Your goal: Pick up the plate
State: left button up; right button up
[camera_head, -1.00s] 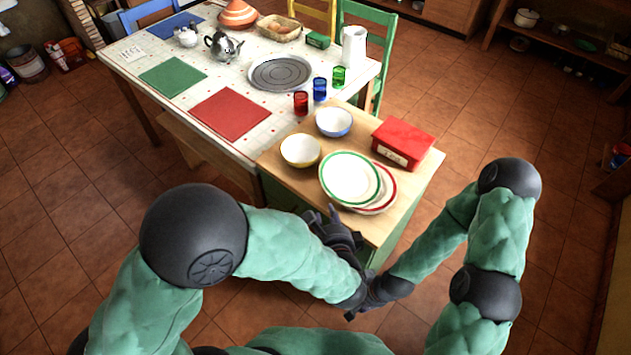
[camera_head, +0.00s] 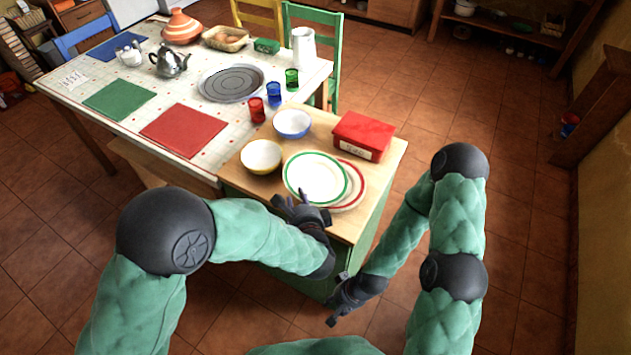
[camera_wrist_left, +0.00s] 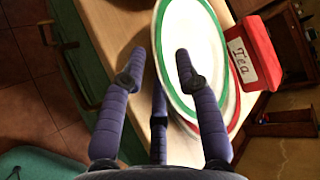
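A white plate with a green rim (camera_head: 318,172) lies on top of a red-rimmed plate (camera_head: 357,182) on the wooden counter, slightly offset to the left. My left gripper (camera_head: 291,198) is at the near-left edge of the plates. In the left wrist view its fingers (camera_wrist_left: 160,54) are spread and empty; the right finger overlaps the green-rimmed plate (camera_wrist_left: 203,35) and the left one is over bare wood. I cannot tell whether it touches the plate. My right gripper (camera_head: 338,299) hangs low in front of the counter, fingers apart, holding nothing visible.
A yellow bowl (camera_head: 261,156), a blue bowl (camera_head: 292,124) and a red tea box (camera_head: 363,136) stand around the plates. Red (camera_head: 257,110), blue (camera_head: 273,94) and green (camera_head: 291,79) glasses stand on the table behind. The counter's front edge (camera_head: 345,238) is close to both arms.

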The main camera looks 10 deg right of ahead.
pick_arm(q)
jog(key=shift+w+f, duration=0.2)
jog(key=shift+w, duration=0.35)
grip_shut()
jog(key=shift+r, duration=0.1)
jog(key=shift+r, duration=0.5)
notch_tip(320, 180, up, 2)
jog(key=shift+r+p, duration=0.2)
jog(key=shift+p, duration=0.65)
jog(key=r+p+v, duration=0.1)
jog(key=p+v, duration=0.1)
jog(key=v, duration=0.6)
jog(key=w+d+r+p+v, duration=0.1)
jog(key=r+p+v, duration=0.1)
jog(key=v, duration=0.6)
jog(key=shift+d+r+p, duration=0.15)
jog(key=shift+d+p, duration=0.2)
jog(key=shift+p, duration=0.1)
